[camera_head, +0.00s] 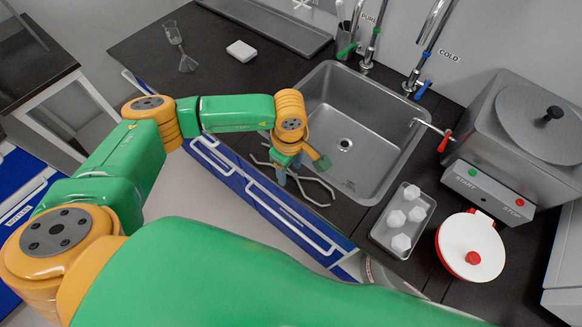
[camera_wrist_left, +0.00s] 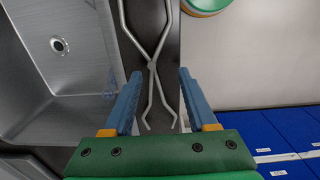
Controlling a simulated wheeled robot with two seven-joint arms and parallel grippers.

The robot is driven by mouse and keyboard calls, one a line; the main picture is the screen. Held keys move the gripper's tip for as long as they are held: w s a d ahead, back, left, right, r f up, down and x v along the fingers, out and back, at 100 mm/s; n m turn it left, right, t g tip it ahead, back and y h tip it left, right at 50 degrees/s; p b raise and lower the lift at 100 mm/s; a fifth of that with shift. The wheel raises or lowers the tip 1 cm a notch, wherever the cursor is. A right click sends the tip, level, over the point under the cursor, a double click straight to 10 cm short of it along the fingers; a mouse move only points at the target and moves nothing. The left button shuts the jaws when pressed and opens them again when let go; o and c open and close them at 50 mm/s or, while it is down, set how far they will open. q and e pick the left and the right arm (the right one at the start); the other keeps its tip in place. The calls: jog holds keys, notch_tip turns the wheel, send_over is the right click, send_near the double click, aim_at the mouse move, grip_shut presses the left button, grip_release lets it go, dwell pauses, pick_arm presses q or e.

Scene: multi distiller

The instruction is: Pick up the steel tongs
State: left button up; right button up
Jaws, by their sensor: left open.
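The steel tongs (camera_head: 316,190) lie on the dark counter strip along the front of the sink, partly hidden by my left gripper (camera_head: 282,176). In the left wrist view the tongs (camera_wrist_left: 162,42) show as thin grey crossed arms. Their crossing point lies between the two blue fingers of the left gripper (camera_wrist_left: 160,73). The gripper is open, with one finger on each side of the tongs and a gap to them. I cannot tell how high the fingertips are above the counter. My right gripper is not in view.
The steel sink (camera_head: 378,112) lies right behind the tongs. A metal tray (camera_head: 381,238) with several white pieces, a white round pot with red parts (camera_head: 470,247) and a steel distiller (camera_head: 510,130) stand to the right. A glass (camera_head: 188,64) and white block (camera_head: 241,51) are back left.

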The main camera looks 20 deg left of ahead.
pick_arm(q)
jog(key=shift+w+f, duration=0.35)
jog(key=shift+f, duration=0.55)
jog(key=shift+w+f, duration=0.1)
jog(key=shift+w, duration=0.15)
jog(key=c, duration=0.5)
jog(key=shift+s, duration=0.2)
grip_shut()
jog(key=shift+w, duration=0.2)
